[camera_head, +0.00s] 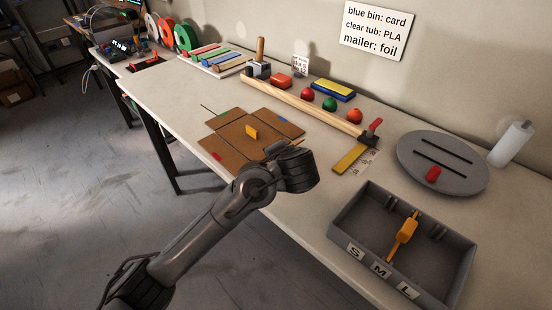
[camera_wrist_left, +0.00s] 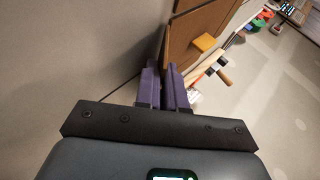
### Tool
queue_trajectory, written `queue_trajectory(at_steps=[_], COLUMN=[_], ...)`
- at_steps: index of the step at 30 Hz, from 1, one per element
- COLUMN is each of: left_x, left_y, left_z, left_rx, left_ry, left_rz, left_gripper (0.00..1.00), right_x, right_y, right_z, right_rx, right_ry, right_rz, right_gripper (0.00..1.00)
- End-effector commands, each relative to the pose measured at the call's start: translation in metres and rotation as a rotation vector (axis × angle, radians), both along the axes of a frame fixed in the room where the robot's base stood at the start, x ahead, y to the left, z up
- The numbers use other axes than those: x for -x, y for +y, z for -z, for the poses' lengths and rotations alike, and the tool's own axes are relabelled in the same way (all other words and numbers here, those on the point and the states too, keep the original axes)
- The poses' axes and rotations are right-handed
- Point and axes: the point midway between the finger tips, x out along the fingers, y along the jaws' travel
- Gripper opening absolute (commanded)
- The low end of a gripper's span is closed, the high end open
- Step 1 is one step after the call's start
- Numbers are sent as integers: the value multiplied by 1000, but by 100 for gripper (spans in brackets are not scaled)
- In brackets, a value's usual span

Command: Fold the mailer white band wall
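The brown cardboard mailer (camera_head: 233,136) lies spread out on the bench in the head view, with flaps marked by red, blue and green bands. A small yellow block (camera_head: 251,131) stands in its middle. I cannot make out a white band; the mailer's near right side is hidden behind my left gripper. My left gripper (camera_head: 292,148) is at that side, low over the bench. In the left wrist view its purple fingers (camera_wrist_left: 164,88) are close together, with a cardboard edge (camera_wrist_left: 168,45) at or between their tips. I cannot tell whether they grip it. My right gripper is not in view.
A yellow strip (camera_head: 349,159) lies right of my gripper. A grey tray (camera_head: 350,222) and a grey round plate (camera_head: 413,170) stand farther right. The bench left of the mailer is clear.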

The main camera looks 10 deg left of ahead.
Motion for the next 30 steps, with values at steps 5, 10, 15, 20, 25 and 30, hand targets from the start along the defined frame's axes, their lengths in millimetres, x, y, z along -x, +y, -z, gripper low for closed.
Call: queue_trajectory(at_steps=[5,10,15,20,25,30], left_x=[0,0,2,4,5,6], left_y=[0,-1,-3,-6,-7,-7], left_z=[0,2,8,13,13,13], left_rx=[0,-17,-91,-162,-193,-193], left_ry=[0,-13,-75,-133,-158,-157], left_rz=[0,0,1,1,-1,0], left_gripper=[0,0,0,0,0,0], right_x=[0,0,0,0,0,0], right_y=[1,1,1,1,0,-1], right_z=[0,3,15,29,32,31], right_rx=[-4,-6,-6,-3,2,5], right_ry=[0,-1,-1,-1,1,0], right_rz=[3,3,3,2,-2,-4], right_gripper=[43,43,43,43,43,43])
